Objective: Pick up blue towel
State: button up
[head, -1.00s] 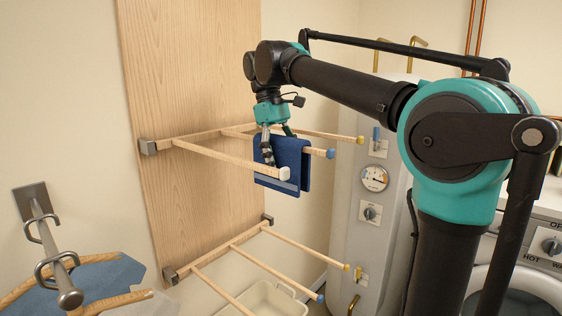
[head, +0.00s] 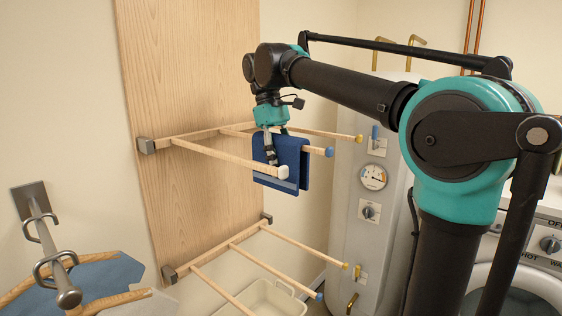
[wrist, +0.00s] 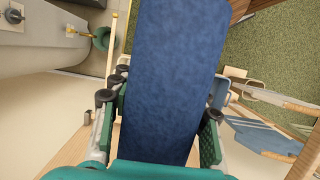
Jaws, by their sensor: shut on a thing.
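The blue towel (head: 290,163) hangs folded over the blue-tipped middle bar (head: 318,151) of the upper wooden drying rack, with a pale band near its lower edge. In the wrist view the towel (wrist: 175,70) fills the middle as a broad blue strip running between the fingers. My gripper (head: 270,150) points down at the top of the towel and is shut on it; its fingers also show on both sides of the cloth in the wrist view (wrist: 160,125). The fingertips are partly hidden behind the towel and the front bar.
The white-tipped front bar (head: 230,158) and yellow-tipped rear bar (head: 335,134) flank the towel. A lower rack (head: 245,236) sits beneath, above a cream basket (head: 262,300). A grey boiler (head: 340,215) stands close on the right, a washing machine (head: 535,270) further right.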

notch_tip(320, 180, up, 20)
dwell(0.8)
